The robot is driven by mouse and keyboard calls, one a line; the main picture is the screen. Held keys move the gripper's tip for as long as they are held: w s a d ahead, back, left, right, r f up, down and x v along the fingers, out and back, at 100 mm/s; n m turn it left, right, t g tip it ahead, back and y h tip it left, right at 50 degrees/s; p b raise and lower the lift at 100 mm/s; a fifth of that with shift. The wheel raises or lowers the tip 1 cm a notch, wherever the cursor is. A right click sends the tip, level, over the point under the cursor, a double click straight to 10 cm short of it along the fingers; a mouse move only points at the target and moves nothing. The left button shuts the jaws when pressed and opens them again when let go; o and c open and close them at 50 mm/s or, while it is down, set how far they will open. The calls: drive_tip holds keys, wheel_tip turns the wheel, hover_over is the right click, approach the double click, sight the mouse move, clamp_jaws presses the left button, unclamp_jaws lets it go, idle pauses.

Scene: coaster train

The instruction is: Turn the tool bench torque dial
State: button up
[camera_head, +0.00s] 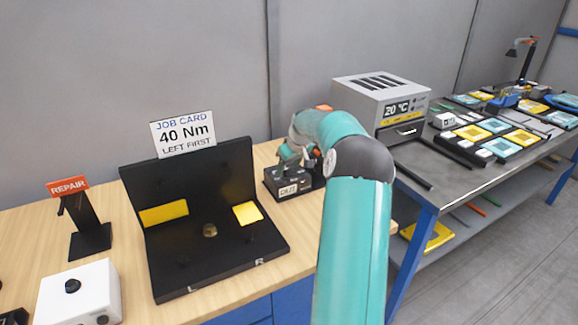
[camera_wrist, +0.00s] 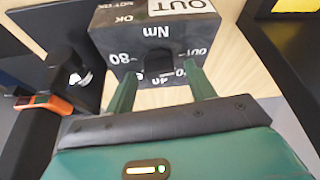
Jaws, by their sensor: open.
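The torque unit is a small black box with an OUT label (camera_head: 289,190) on the wooden bench, partly hidden by my arm in the head view. It fills the top of the wrist view (camera_wrist: 110,45), showing Nm and scale marks. Its black dial (camera_wrist: 160,64) sits amid the scale; where its pointer stands cannot be read. My gripper (camera_wrist: 161,72) is open, its two green fingers pointing at the scale face, one on each side of the dial. Whether they touch it cannot be told. A job card (camera_head: 183,134) reads 40 Nm, LEFT FIRST.
A black L-shaped fixture (camera_head: 215,268) with yellow pads stands left of the box. A REPAIR stand (camera_head: 88,235) and a white box with a black knob (camera_head: 80,293) are farther left. A grey oven (camera_head: 375,98) reading 20 °C stands to the right on a metal table.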

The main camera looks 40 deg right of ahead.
drive_tip(key=shift+r, duration=0.1)
drive_tip(key=v, duration=1.3)
drive_tip(key=shift+r, duration=0.35)
drive_tip(key=shift+s, duration=0.1)
drive_tip(key=s+a+r+n+h, duration=0.1)
drive_tip(key=a+r, duration=0.2)
drive_tip(key=a, duration=1.1)
drive_tip(key=s+a+r, duration=0.2)
drive_tip(key=a+r, duration=0.1)
drive_tip(key=a, duration=1.2)
drive_tip(key=s+a+f, duration=0.3)
drive_tip(key=s+a, duration=0.6)
drive_tip(key=s+a+f+t+y, duration=0.1)
drive_tip(key=s+a+f, duration=0.2)
drive_tip(key=s+a, duration=0.6)
drive_tip(key=shift+s+f+n+y, duration=0.2)
drive_tip(key=shift+s+n+y, duration=0.1)
drive_tip(key=shift+s, duration=0.4)
drive_tip(key=shift+c, duration=0.2)
